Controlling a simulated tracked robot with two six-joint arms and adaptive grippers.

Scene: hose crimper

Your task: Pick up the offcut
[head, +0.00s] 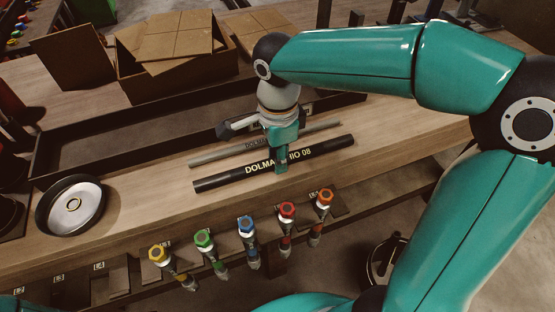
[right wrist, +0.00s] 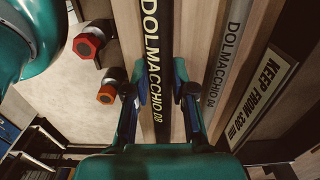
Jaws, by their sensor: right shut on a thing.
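The black hose length (head: 222,181), printed "DOLMACCHIO 08", lies along the front of the wooden bench. It also shows in the right wrist view (right wrist: 157,50), running between the two fingers. My right gripper (head: 281,163) is shut on it near its middle and hides part of the lettering. I cannot tell whether it is clear of the bench top. A thinner grey length (head: 215,156), printed "DOLMACCHIO 04", lies behind it, outside the fingers (right wrist: 228,55). Which one is called the offcut is not marked. My left gripper is not in view.
A round dish (head: 47,222) stands at left. Several colour-capped tools (head: 246,226) hang along the front edge. A cardboard box (head: 140,86) stands behind.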

